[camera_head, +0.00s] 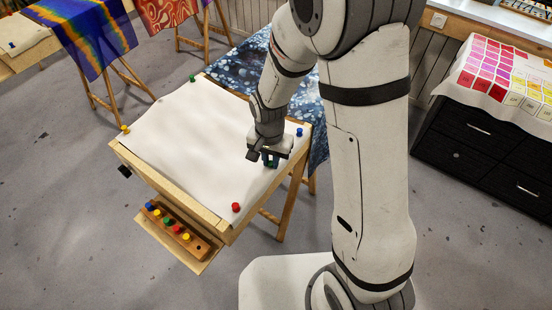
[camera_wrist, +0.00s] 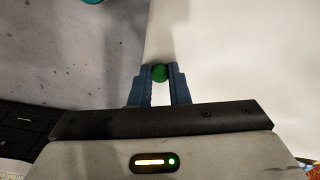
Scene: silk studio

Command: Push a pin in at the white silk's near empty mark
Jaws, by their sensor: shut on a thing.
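The white silk (camera_head: 180,140) is stretched on a wooden frame (camera_head: 226,228), with a yellow (camera_head: 125,129), a green (camera_head: 192,78), a blue (camera_head: 299,132) and a red pin (camera_head: 236,207) at its corners. My gripper (camera_head: 269,162) is over the silk's right-hand edge, between the blue and red pins. In the wrist view its fingers (camera_wrist: 159,82) are shut on a green pin (camera_wrist: 159,72), beside the silk's edge. I cannot tell whether the pin touches the silk. No empty mark can be made out.
A wooden pin holder (camera_head: 205,250) with several coloured pins sits on a ledge at the frame's lower left side. A blue patterned cloth (camera_head: 240,68) hangs behind the frame. A dark drawer cabinet (camera_head: 480,130) stands at the right. Open floor lies at the left.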

